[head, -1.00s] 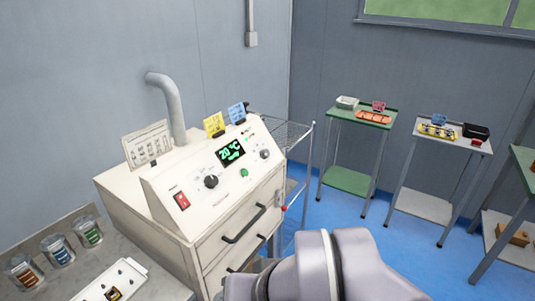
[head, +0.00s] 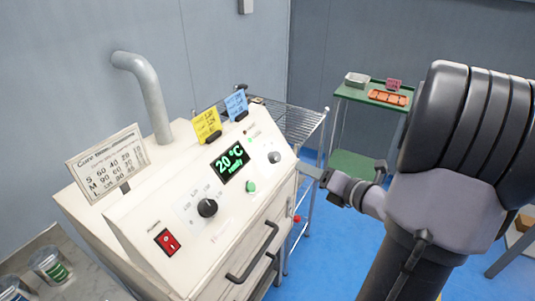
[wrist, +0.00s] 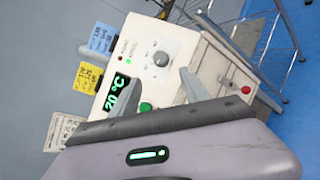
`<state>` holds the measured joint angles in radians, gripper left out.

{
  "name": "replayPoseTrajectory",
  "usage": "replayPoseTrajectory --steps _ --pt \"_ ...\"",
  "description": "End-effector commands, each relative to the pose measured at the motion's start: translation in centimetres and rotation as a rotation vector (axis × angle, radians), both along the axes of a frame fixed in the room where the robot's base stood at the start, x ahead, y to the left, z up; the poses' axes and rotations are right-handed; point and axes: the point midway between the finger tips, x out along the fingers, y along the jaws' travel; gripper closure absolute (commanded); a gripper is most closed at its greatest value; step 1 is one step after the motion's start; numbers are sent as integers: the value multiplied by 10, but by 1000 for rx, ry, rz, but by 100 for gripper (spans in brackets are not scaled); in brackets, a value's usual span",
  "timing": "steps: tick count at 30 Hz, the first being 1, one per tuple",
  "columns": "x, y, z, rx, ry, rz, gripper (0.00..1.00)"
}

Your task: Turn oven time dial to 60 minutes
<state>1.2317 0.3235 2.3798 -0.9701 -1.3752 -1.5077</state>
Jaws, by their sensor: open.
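The white oven has a sloped control panel (head: 222,222). Its right dial (head: 274,157) is a small grey knob; in the wrist view this dial (wrist: 160,58) lies just beyond my fingertips. A left black dial (head: 207,208) has a printed scale around it. The dial labels are too small to read, so I cannot tell which is the time dial. The display (head: 230,161) reads 20 °C. My gripper (head: 318,178) is open and empty at the panel's right edge, apart from the right dial. Its fingers (wrist: 160,85) also show in the wrist view.
A green button (head: 250,187) and red switch (head: 167,242) are on the panel. A cure-times card (head: 106,162), yellow card (head: 207,124) and blue card (head: 236,104) stand on top. The oven handle (head: 252,252) sticks out below. A wire rack (head: 300,122) stands right behind.

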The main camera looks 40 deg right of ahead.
Motion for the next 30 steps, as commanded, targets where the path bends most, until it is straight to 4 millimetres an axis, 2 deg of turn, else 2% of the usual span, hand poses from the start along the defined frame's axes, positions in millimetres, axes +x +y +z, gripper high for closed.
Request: replayPoseTrajectory --steps 1,6,12,18,26,30 --pt "15 2 -9 0 0 7 46" --pt "66 0 -23 1 1 3 46" --pt "109 -2 -33 2 -1 0 46" --pt "126 -3 -37 2 0 -2 46" --pt "128 -4 -36 3 0 -4 46" --pt "127 -4 -36 3 0 -4 73"
